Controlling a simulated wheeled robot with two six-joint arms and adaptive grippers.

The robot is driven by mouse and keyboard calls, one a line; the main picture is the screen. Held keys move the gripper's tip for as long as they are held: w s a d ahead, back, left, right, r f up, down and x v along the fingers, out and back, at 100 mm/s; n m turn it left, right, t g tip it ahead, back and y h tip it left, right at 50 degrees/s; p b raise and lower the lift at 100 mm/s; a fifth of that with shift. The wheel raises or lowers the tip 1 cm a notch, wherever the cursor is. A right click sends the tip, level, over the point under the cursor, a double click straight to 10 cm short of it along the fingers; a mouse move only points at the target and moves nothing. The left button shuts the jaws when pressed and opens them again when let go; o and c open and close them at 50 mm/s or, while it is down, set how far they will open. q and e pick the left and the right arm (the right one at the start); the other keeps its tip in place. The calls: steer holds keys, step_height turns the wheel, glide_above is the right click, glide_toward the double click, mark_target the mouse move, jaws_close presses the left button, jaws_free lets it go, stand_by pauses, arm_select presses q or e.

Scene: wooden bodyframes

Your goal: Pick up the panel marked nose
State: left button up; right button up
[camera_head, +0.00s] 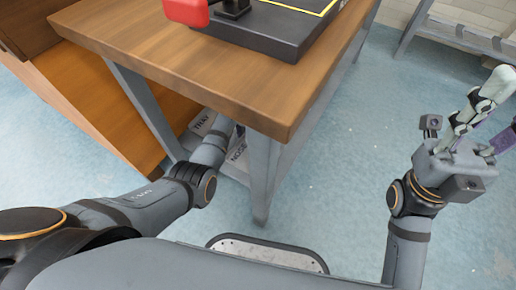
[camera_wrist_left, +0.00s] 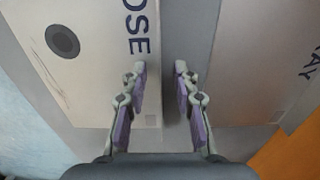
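The nose panel (camera_wrist_left: 85,60) is a pale board with a dark round spot, at the left of the left wrist view; the letters "OSE" show on it. My left gripper (camera_wrist_left: 160,75) is open and empty. Its left finger overlaps the panel near its right edge, and its right finger is beyond that edge; I cannot tell whether they touch. In the head view the tabletop and table leg hide most of this gripper. My right gripper (camera_head: 503,107) is open and empty, away to the right.
The wooden table (camera_head: 215,75) overhangs the left hand, with a grey leg (camera_head: 263,175) close by. The right-hand floor is clear.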

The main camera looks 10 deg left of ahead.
arm_select(q)
steer(key=shift+r, duration=0.15)
jaws_close()
stand_by(0.4)
